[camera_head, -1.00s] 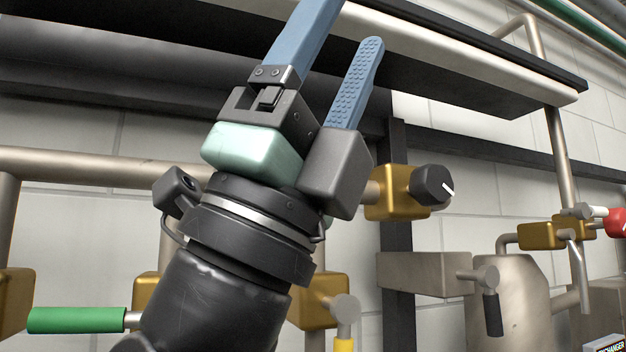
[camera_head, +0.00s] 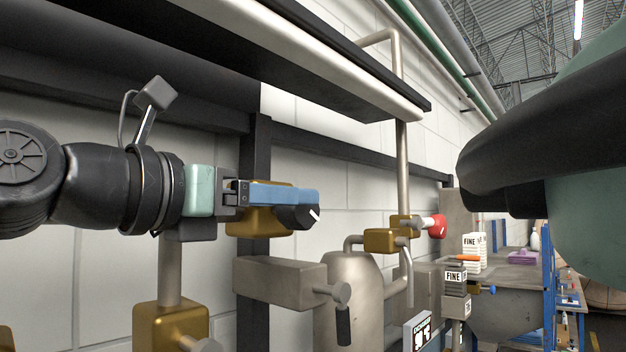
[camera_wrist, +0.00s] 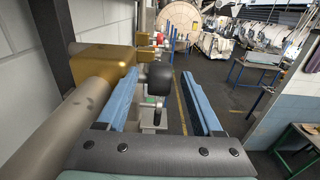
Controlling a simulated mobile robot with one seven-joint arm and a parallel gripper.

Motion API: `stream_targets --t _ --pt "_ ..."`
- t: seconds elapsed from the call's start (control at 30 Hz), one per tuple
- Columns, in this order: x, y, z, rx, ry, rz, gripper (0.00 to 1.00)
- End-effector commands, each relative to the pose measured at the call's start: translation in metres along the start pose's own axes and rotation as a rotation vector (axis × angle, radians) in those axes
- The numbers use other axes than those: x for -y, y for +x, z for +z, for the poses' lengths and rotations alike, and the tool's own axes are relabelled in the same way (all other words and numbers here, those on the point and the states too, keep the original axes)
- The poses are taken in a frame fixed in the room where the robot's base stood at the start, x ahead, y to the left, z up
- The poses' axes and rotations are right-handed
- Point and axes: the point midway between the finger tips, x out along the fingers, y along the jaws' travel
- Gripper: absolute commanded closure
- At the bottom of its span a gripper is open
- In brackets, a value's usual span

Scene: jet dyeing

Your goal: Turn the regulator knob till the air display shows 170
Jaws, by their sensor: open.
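The regulator knob (camera_head: 297,217) is black with a white mark and sits on a brass valve body (camera_head: 262,222). My gripper (camera_head: 314,196) reaches in from the left in the head view, its blue finger level with the knob and partly covering it. In the wrist view my gripper (camera_wrist: 162,74) is open, and the black knob (camera_wrist: 160,78) shows between the two blue fingers, nearer the left one. I cannot tell whether either finger touches it. No display that I can identify as the air display is readable.
A labelled box (camera_head: 418,332) is cut off at the bottom edge. A steel tank (camera_head: 350,300), a lever (camera_head: 343,322) and a red-handled valve (camera_head: 436,226) stand right of the knob. A pale shelf edge (camera_head: 330,75) runs above. A brass block (camera_head: 170,325) lies below my arm.

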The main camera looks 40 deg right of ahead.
Motion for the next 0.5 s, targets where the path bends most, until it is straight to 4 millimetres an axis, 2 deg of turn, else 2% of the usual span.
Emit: stream_targets --t 0.03,0.2,0.33,0.5 --pt "0.001 0.012 0.006 -0.002 -0.002 -0.005 0.32" --pt "0.001 0.043 0.005 0.001 -0.003 -0.004 0.32" --pt "0.001 0.058 0.004 0.001 -0.002 -0.003 0.32" --pt "0.000 0.067 0.002 0.003 -0.001 -0.001 0.32"
